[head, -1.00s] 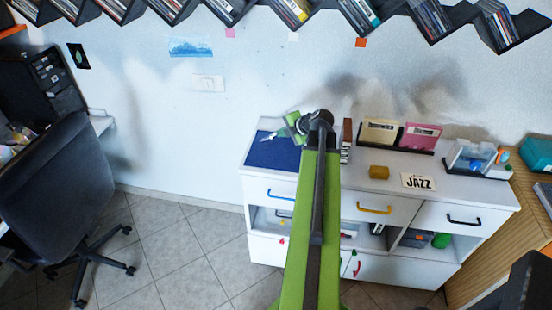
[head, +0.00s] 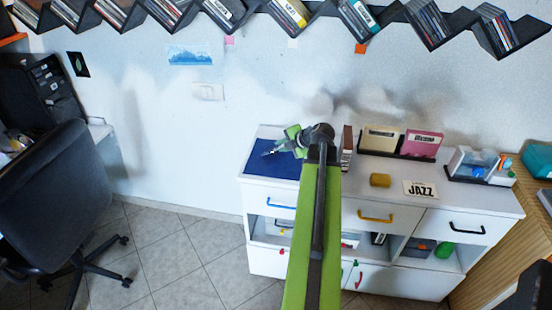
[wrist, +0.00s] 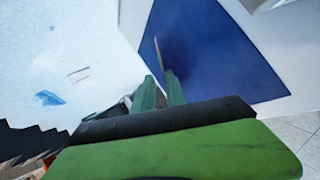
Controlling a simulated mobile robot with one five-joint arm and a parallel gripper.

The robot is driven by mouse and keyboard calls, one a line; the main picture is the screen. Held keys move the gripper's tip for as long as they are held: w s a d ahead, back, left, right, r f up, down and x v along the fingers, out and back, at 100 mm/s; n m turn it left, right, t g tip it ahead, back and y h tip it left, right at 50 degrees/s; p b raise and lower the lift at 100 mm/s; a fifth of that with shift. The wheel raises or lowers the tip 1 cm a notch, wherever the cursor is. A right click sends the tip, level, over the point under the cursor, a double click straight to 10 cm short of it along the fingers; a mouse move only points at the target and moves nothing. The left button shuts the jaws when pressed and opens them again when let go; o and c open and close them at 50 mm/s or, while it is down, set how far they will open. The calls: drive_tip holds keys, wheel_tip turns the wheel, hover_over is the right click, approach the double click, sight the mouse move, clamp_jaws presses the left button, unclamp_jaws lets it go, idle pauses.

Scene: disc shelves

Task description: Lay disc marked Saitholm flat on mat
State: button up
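The dark blue mat (head: 262,170) lies on the left end of the white cabinet top. It fills much of the upper middle of the wrist view (wrist: 225,55). My gripper (head: 274,152) is over the mat, reaching in from its right side. In the wrist view its green fingers (wrist: 163,92) are close together on a thin sliver, which looks like the disc (wrist: 159,54) seen edge-on. The disc stands on edge to the view, not flat. Its marking cannot be read, and whether it touches the mat cannot be told.
A dark upright box (head: 347,147) stands right of the mat. Behind are a cream case (head: 380,139) and a pink case (head: 422,144) in a rack. Zigzag disc shelves (head: 320,20) hang above.

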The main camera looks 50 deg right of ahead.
drive_tip(key=p+v, duration=0.4)
drive_tip(key=v, duration=0.3)
drive_tip(key=shift+s+r, duration=0.15)
wheel_tip(320, 180, up, 8)
drive_tip(key=s+p, duration=0.2)
drive_tip(key=p, duration=0.6)
drive_tip(key=shift+s, duration=0.15)
drive_tip(key=shift+a, duration=0.2)
